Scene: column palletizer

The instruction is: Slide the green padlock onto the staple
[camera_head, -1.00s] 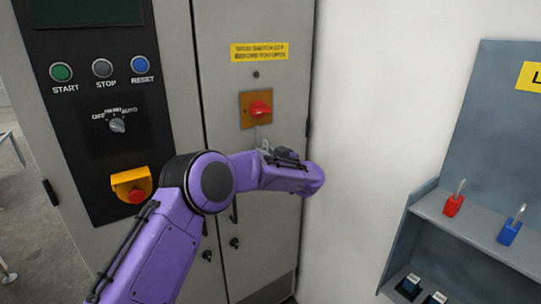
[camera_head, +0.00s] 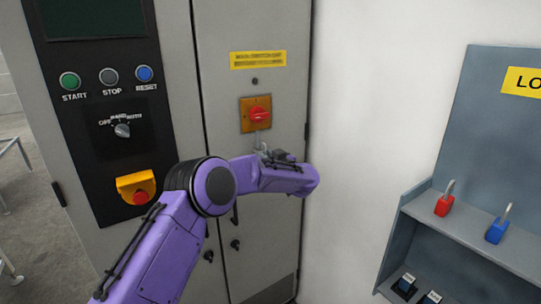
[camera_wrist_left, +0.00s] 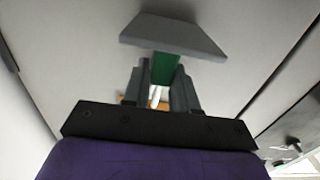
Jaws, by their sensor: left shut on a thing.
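The green padlock (camera_wrist_left: 165,69) is held between the fingers of my left gripper in the left wrist view, with a pale shackle-like part below it in the picture. My left gripper (camera_head: 266,150) is shut on it, just below the red main switch (camera_head: 259,114) on its orange-yellow plate (camera_head: 247,123) on the cabinet door. In the head view my purple arm hides most of the gripper, and I cannot make out the green padlock. A small grey part shows at the gripper; I cannot tell whether it is the staple or the shackle. My right gripper is not in view.
A grey lockout shelf (camera_head: 463,229) stands at the right with a red padlock (camera_head: 444,204) and a blue padlock (camera_head: 497,228). The control panel (camera_head: 100,166) with buttons and an emergency stop (camera_head: 138,187) is at the left. The white wall (camera_head: 375,100) between is clear.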

